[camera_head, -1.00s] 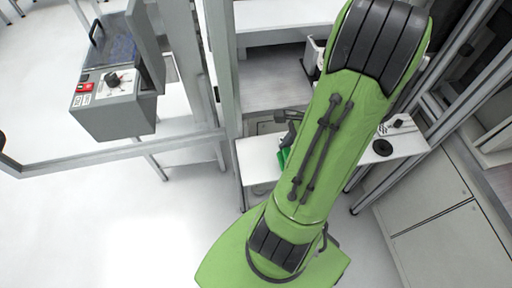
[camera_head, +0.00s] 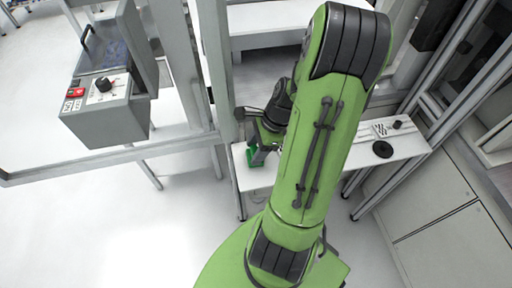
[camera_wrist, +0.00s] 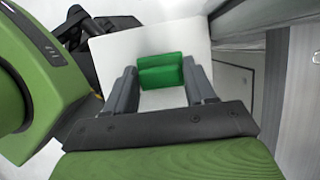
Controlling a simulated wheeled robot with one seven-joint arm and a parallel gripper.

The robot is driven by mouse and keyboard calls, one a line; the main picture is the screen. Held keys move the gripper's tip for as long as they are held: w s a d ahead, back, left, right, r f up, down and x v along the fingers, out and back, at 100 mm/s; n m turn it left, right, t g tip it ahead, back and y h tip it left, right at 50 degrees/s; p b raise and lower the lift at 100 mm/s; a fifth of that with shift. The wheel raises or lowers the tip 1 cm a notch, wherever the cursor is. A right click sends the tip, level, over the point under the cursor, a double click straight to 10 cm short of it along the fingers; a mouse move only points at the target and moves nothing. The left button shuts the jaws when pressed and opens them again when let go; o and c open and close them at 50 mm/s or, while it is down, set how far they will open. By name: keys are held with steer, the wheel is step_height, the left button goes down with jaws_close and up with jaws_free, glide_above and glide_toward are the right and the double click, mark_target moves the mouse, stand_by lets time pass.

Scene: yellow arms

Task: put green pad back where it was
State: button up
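The green pad (camera_wrist: 160,72) sits between the fingertips of my gripper (camera_wrist: 160,76) in the wrist view. The fingers stand wide apart, one at each side edge of the pad, and appear shut on it. In the head view the pad (camera_head: 257,157) shows as a small green patch below my gripper (camera_head: 262,140), over the left end of a white table (camera_head: 252,182). I cannot tell whether the pad touches the tabletop. My arm hides the middle of the table.
A black disc (camera_head: 382,149) and a small black knob (camera_head: 397,125) are on the table's right part. A grey control box (camera_head: 105,112) hangs at the left on a metal frame. Grey cabinets (camera_head: 440,225) stand at the right. The tabletop's left end looks clear.

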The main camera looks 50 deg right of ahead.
steer(key=shift+o, duration=1.3)
steer(key=p+v, duration=0.5)
steer(key=v, duration=0.7)
steer(key=shift+r, duration=0.2)
